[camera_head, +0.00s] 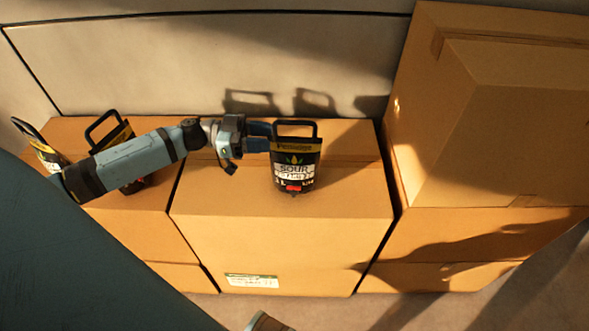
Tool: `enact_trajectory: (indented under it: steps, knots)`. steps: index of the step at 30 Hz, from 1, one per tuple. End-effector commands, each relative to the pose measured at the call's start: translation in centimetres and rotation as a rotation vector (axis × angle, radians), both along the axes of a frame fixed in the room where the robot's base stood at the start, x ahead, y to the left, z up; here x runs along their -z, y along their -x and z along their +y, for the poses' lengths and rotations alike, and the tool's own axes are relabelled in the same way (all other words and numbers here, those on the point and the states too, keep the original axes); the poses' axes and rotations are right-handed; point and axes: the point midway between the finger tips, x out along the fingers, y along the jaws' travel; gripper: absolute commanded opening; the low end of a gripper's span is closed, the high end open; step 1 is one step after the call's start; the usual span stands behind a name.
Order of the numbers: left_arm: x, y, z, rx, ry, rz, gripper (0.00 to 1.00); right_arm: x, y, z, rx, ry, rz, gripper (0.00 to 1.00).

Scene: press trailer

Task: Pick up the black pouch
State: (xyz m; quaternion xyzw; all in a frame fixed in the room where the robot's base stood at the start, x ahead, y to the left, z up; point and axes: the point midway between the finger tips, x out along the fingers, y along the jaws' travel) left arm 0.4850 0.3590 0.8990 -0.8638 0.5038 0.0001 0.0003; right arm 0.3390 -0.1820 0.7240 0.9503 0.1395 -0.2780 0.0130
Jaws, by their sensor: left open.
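A black pouch (294,172) with a yellow band, a white label reading "SOUR" and a black loop handle stands upright on the middle cardboard box (235,225). My left gripper (268,138) comes in from the left, with its blue fingers beside the upper left side of the pouch. The fingers are open; the pouch partly hides their tips, and I cannot tell whether they touch it. Two similar black pouches stand on the left box: one (108,134) is partly behind my left arm, the other (48,152) is at the far left.
Large cardboard boxes (505,120) are stacked higher at the right. A pale wall (200,65) stands close behind the boxes. The left box (150,225) sits beside the middle one with a narrow gap. The middle box top is clear right of the pouch.

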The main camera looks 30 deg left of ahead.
Motion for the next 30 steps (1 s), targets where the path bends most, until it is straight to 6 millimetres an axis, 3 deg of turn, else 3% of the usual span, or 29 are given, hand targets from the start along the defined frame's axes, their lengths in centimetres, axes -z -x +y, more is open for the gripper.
enact_trajectory:
  steps: [9,18,24,30]
  knots:
    - [0.2,-2.1,-3.8,0.001,0.002,-0.002,0.42,0.5,0.0,-0.1,-0.002,0.006,-0.001,0.49]
    - [0.3,-2.3,-4.3,-0.001,0.001,0.000,0.42,0.3,0.0,-0.1,-0.002,0.005,-0.004,0.49]
    - [0.3,-2.3,-4.3,-0.001,0.001,0.000,0.00,0.3,0.0,-0.1,-0.002,0.005,-0.003,0.49]
    - [0.3,-2.3,-4.2,0.000,0.001,0.000,0.00,0.3,0.0,-0.1,-0.003,0.005,-0.003,0.49]
